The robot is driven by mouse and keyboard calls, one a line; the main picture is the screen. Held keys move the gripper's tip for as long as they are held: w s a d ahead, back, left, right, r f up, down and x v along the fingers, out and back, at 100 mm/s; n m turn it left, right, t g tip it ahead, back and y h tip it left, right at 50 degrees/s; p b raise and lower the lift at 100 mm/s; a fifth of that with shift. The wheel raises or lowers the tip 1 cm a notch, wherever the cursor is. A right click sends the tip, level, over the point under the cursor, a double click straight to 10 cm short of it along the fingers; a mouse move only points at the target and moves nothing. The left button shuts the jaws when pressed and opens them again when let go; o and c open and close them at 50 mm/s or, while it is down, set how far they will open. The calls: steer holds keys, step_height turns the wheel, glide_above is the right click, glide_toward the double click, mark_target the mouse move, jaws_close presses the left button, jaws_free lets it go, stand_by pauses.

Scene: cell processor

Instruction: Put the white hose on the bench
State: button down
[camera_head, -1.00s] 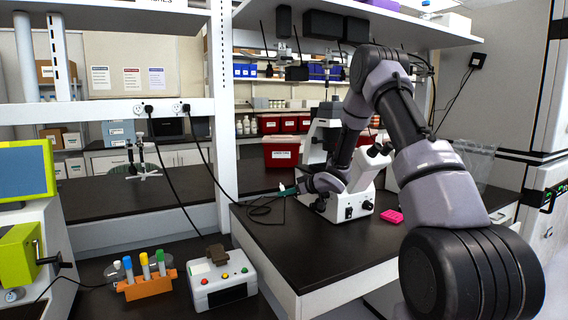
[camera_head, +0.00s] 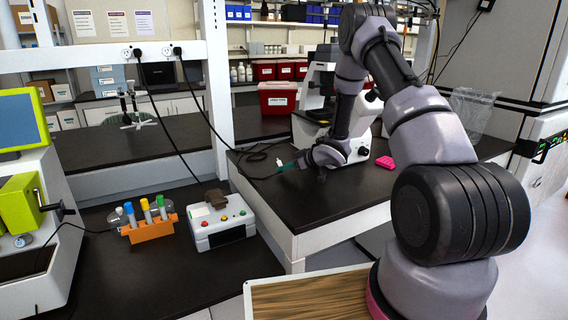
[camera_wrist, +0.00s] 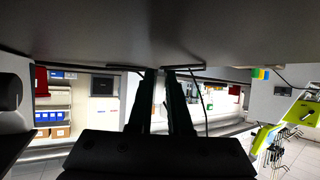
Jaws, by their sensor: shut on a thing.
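My gripper (camera_head: 296,164) is low over the dark bench (camera_head: 330,196), left of the microscope. A small white piece (camera_head: 279,162) with a teal part (camera_head: 287,167) shows at its fingertips; I take it for the white hose, though its shape is too small to make out. My gripper is shut on it. I cannot tell whether it touches the bench top. In the wrist view the dark fingers (camera_wrist: 155,80) show in silhouette, and what is between them is not clear.
The white microscope (camera_head: 362,130) stands close behind my gripper, and a pink block (camera_head: 385,162) lies to its right. Black cables (camera_head: 240,155) lie just left. A control box (camera_head: 220,219) and an orange tube rack (camera_head: 149,230) stand front left. The bench's front part is clear.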

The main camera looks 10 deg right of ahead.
steer(key=c, duration=0.8)
jaws_free()
steer(key=shift+o, duration=0.2)
steer(key=v, duration=1)
steer(key=shift+s+d+r, duration=0.15)
steer(key=shift+s+d, duration=0.1)
